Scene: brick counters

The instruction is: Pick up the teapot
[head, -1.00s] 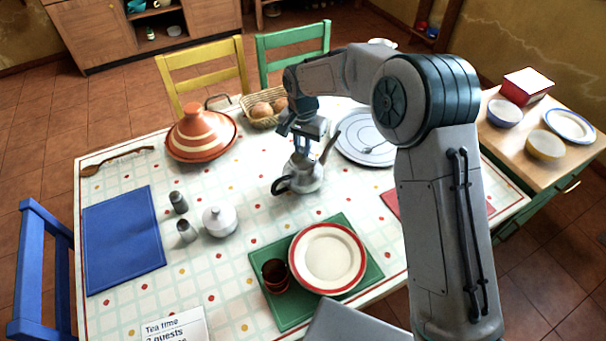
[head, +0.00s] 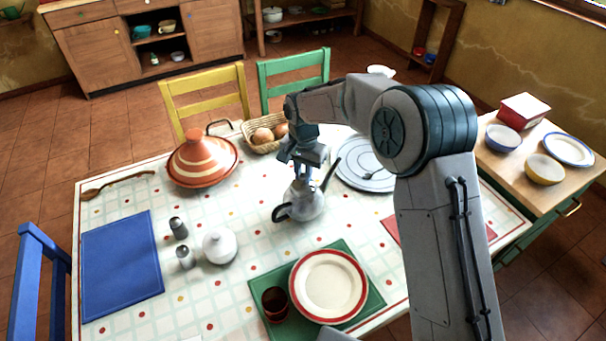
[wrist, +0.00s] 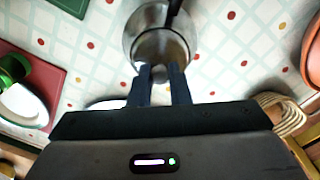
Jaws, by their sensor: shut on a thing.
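In the wrist view the two dark fingers of my gripper (wrist: 158,70) close together at the near edge of the round teapot (wrist: 158,45). The fingers hide the exact grip point.
A striped tagine (head: 202,162) and bread basket (head: 254,143) stand behind to the left. A grey plate (head: 362,178) lies close at the right. A white sugar bowl (head: 220,247) and a red-rimmed plate (head: 328,287) are nearer.

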